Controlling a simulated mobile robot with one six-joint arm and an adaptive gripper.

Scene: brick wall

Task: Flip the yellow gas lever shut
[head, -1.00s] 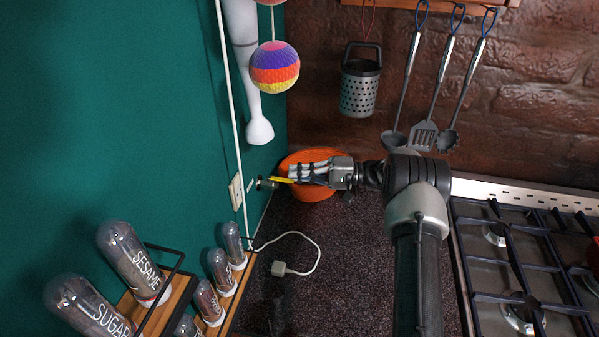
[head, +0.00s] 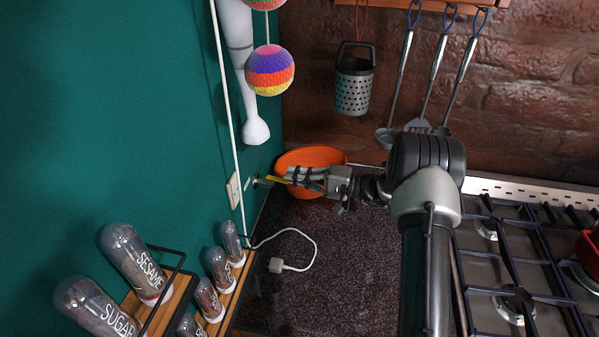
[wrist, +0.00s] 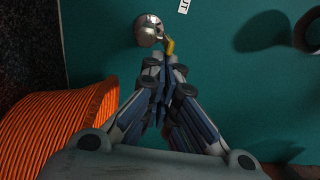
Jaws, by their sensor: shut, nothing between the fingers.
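The yellow gas lever (head: 278,180) sits on a small metal fitting (head: 260,181) on the green wall at the left. In the wrist view the yellow lever (wrist: 169,46) shows as a short bent piece beside the round shiny fitting (wrist: 148,30). My gripper (head: 289,176) is shut and empty, pointing left toward the wall with its tips at the lever. In the wrist view the gripper's tips (wrist: 164,66) are just below the lever's end. I cannot tell whether they touch it. The lever's lower end may be partly hidden by the fingers.
An orange bowl (head: 313,157) stands close behind my gripper. A white cable with a plug (head: 276,265) lies on the dark counter. Spice jars (head: 217,268) stand front left, a gas hob (head: 518,262) is at right. A striped ball (head: 270,70) hangs above.

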